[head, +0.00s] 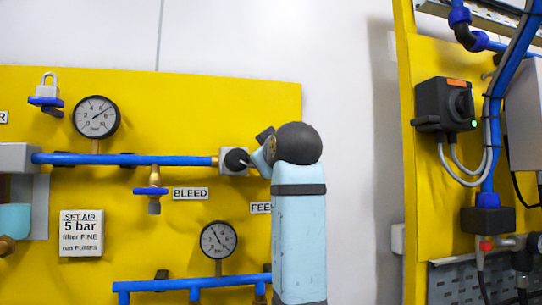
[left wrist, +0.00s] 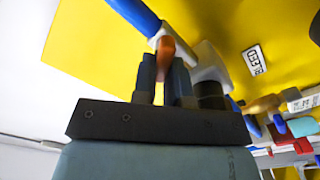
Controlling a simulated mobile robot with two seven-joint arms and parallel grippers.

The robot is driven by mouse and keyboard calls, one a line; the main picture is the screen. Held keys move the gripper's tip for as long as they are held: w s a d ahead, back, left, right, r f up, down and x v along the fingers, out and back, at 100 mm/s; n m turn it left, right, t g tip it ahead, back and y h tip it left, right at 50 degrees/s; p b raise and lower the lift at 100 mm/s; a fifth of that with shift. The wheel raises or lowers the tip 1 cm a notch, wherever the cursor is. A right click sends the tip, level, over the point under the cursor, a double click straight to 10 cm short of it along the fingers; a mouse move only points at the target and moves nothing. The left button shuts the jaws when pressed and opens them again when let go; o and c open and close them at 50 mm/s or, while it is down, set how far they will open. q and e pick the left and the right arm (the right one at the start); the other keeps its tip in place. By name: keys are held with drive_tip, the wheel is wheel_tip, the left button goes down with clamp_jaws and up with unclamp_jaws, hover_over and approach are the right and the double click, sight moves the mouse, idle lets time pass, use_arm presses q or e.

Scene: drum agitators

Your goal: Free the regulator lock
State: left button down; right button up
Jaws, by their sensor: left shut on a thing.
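A grey valve block (head: 228,168) with a round black face sits at the right end of the upper blue pipe (head: 120,160). My left gripper (head: 264,155), on a light blue arm, is at this block's right side. In the left wrist view its two dark fingers (left wrist: 163,74) are shut on a small orange-brown part (left wrist: 168,46) next to a pale grey body (left wrist: 208,62). The arm hides part of this spot in the head view. I cannot tell which part is the regulator lock. A grey padlock (head: 48,89) sits on a blue fitting at the upper left. My right gripper is not in view.
The yellow panel has an upper gauge (head: 96,116), a lower gauge (head: 218,240), a BLEED label (head: 190,193) and a brass valve with a blue handle (head: 151,189). A second yellow panel with a black switch box (head: 446,106) stands right. Bare white wall (head: 360,180) lies between.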

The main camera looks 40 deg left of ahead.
use_arm(q)
drive_tip(key=n, duration=0.5)
drive_tip(key=shift+s+a+f+n+p, duration=0.1)
drive_tip(key=shift+s+f+n+p, duration=0.05)
drive_tip(key=shift+f+n+p, duration=0.2)
drive_tip(key=n, duration=0.5)
drive_tip(key=shift+a+f+p, duration=0.1)
drive_tip(key=shift+f+p, duration=0.2)
drive_tip(key=shift+s+n, duration=0.1)
drive_tip(key=shift+n, duration=0.15)
drive_tip(key=c, duration=1.2)
unclamp_jaws()
drive_tip(key=shift+o, duration=0.2)
drive_tip(key=v, duration=1.4)
drive_tip(key=shift+b, duration=0.3)
